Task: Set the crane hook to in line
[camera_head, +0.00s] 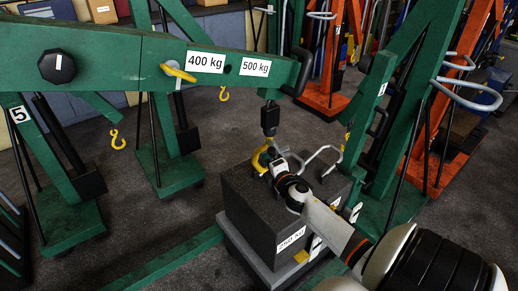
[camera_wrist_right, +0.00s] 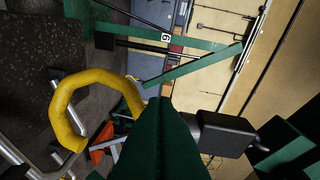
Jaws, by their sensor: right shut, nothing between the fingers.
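The yellow crane hook (camera_head: 260,160) hangs below a black block (camera_head: 269,119) at the end of the green boom (camera_head: 110,58). In the head view its curve bulges left, and my gripper partly covers its right side. The hook also shows large at the left of the right wrist view (camera_wrist_right: 66,104), as an open curve. My right gripper (camera_head: 278,166) is shut and empty, close at the hook's right; I cannot tell whether they touch. Its fingertips are not clear in the wrist view. My left gripper is not in view.
A dark weight block (camera_head: 245,205) marked in kg, with a metal handle (camera_head: 322,157), stands just below the hook. Green crane legs and posts (camera_head: 372,115) flank it. Orange cranes (camera_head: 325,85) stand behind. Open floor (camera_head: 130,205) lies to the left.

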